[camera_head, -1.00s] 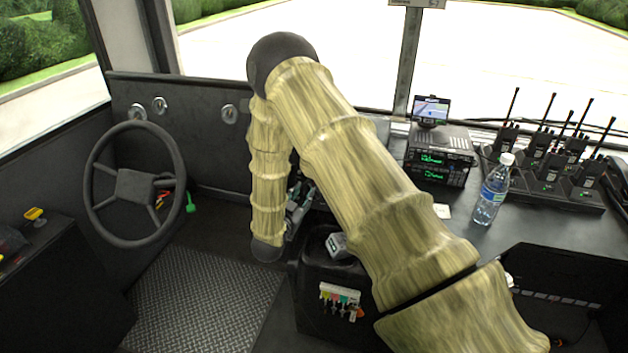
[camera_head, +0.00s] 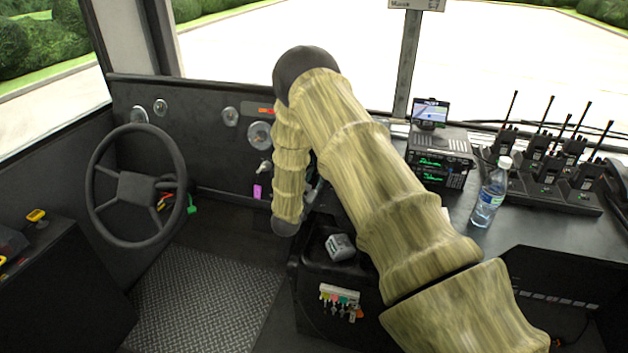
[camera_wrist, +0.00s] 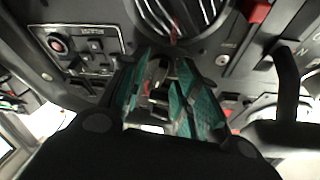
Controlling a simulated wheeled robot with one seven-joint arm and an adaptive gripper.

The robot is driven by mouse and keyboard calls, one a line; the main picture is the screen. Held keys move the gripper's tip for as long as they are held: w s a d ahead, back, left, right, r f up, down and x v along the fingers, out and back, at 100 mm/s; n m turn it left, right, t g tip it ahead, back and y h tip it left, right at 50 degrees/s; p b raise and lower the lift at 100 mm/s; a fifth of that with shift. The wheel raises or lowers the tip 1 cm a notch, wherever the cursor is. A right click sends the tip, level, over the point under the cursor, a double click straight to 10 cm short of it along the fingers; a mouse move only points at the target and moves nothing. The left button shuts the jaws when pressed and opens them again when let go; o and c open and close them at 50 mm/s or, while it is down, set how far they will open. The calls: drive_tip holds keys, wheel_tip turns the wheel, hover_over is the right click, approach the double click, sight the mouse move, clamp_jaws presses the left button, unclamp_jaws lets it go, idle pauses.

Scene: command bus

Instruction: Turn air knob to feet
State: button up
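My gripper (camera_wrist: 160,92) shows in the wrist view with its two teal-padded fingers apart, pointing at a dark dashboard panel. Small dark and pale shapes show in the gap between the fingers; I cannot tell whether any of them is the air knob or touches a finger. A round slatted vent (camera_wrist: 178,14) is above the fingertips. A plate with a red round button (camera_wrist: 57,45) and small switches is at upper left. In the head view my arm hides most of the gripper and the panel before it. No feet marking can be read.
In the head view a steering wheel (camera_head: 136,186) is at left and a radio unit (camera_head: 438,157) at right. A water bottle (camera_head: 490,192) and a charger with handheld radios (camera_head: 555,180) stand farther right. In the wrist view a dark lever (camera_wrist: 287,90) is at right.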

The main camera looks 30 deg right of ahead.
clamp_jaws()
drive_tip(key=shift+n, duration=0.4)
drive_tip(key=n+t, duration=0.1)
drive_tip(key=n, duration=0.1)
drive_tip(key=n+t+y, duration=0.1)
drive_tip(key=n, duration=0.1)
drive_tip(key=shift+s+d+n, duration=0.1)
drive_tip(key=shift+s+n, duration=0.05)
drive_tip(key=shift+n, duration=0.25)
drive_tip(key=n+y, duration=0.1)
drive_tip(key=n, duration=0.1)
drive_tip(key=n+t+y, duration=0.1)
drive_tip(key=n, duration=0.2)
drive_tip(key=shift+s+d+n, duration=0.15)
drive_tip(key=shift+n, duration=0.15)
drive_tip(key=n+y, duration=0.1)
drive_tip(key=n, duration=0.1)
drive_tip(key=n+y, duration=0.1)
drive_tip(key=n, duration=0.2)
drive_tip(key=shift+d+r+n+t+y, duration=0.1)
drive_tip(key=shift+r+n+t+y, duration=0.05)
drive_tip(key=shift+n+t+y, duration=0.2)
drive_tip(key=shift+s+d+r+n+y, duration=0.1)
drive_tip(key=shift+n+y, duration=0.75)
drive_tip(key=shift+n, duration=1.5)
drive_tip(key=shift+g, duration=0.45)
